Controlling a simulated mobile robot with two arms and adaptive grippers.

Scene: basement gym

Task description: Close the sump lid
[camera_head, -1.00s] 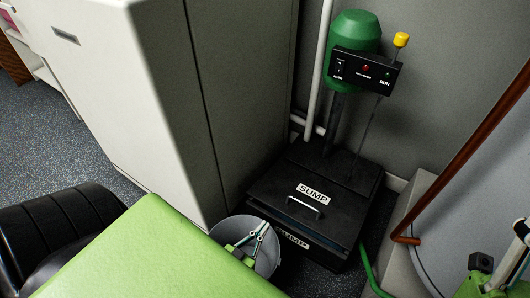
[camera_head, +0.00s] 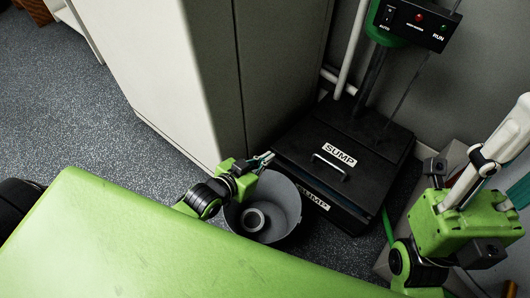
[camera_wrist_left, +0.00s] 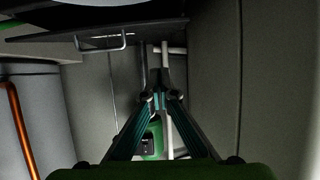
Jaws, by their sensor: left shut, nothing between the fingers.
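The black sump box stands on the floor against the wall in the head view. Its lid (camera_head: 326,157) carries a white SUMP label and a metal handle (camera_head: 329,167). In the left wrist view the lid's dark edge (camera_wrist_left: 150,29) and handle (camera_wrist_left: 101,41) show at the top. My left gripper (camera_head: 267,157) is shut and empty, over the bucket, just left of the lid's front corner; its fingertips (camera_wrist_left: 160,98) meet in the wrist view. My right gripper is partly visible at the right edge, its fingertips unclear.
A grey bucket (camera_head: 285,208) stands on the floor in front of the sump. A pale cabinet (camera_head: 190,70) is close on the left. The green pump with its control box (camera_head: 412,22) rises behind the lid. A green hose (camera_head: 388,228) runs beside the box.

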